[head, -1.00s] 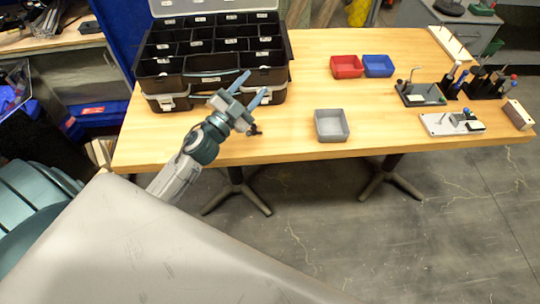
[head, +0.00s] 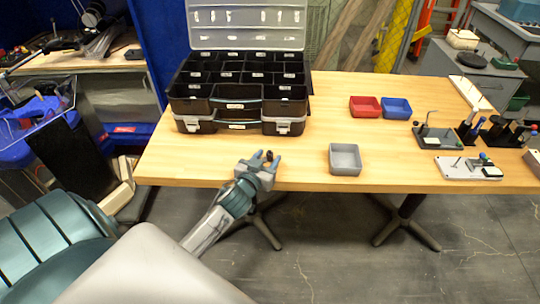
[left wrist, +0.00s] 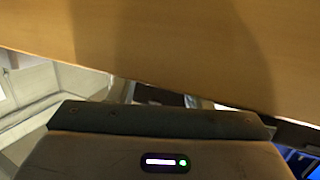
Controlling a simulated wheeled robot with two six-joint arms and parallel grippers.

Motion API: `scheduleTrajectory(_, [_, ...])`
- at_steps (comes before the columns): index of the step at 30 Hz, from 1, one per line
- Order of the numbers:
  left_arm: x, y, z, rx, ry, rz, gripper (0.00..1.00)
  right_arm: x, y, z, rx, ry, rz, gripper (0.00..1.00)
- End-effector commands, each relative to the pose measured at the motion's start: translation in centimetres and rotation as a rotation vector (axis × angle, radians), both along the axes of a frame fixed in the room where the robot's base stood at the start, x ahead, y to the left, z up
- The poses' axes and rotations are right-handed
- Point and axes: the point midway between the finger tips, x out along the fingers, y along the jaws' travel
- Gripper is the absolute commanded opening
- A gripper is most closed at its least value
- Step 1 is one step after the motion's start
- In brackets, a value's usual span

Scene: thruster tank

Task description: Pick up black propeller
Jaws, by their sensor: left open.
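My left gripper (head: 266,158) is open at the table's front edge, left of the grey bin, with its fingers pointing away from me over the wood. A small dark piece (head: 268,154) shows at its fingers; I cannot tell whether it is a propeller or part of my gripper. No black propeller can be made out clearly elsewhere. The left wrist view shows my gripper's housing (left wrist: 165,150) and bare wood, but no fingertips or propeller. My right gripper is not in view.
The wooden table (head: 300,170) carries a black compartment organizer (head: 240,104) with its clear lid raised, a grey bin (head: 345,172), a red bin (head: 365,114) and a blue bin (head: 397,115). Tool holders stand at the right. Wood between the organizer and grey bin is clear.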

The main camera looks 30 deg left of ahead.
Motion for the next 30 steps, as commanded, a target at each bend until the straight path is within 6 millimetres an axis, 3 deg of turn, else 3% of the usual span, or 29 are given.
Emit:
scheduleTrajectory(9, [3.9,0.6,-0.3,0.000,-0.001,0.000,0.44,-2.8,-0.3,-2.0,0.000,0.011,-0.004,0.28])
scheduleTrajectory(19, [4.5,0.7,-0.6,0.001,-0.001,-0.001,0.44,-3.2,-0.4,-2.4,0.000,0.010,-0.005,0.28])
scheduleTrajectory(26, [4.5,0.7,-0.6,0.001,-0.001,-0.001,0.00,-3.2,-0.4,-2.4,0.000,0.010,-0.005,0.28])
scheduleTrajectory(30, [4.5,0.7,-0.6,0.001,0.000,-0.001,0.00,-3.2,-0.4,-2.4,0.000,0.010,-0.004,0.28])
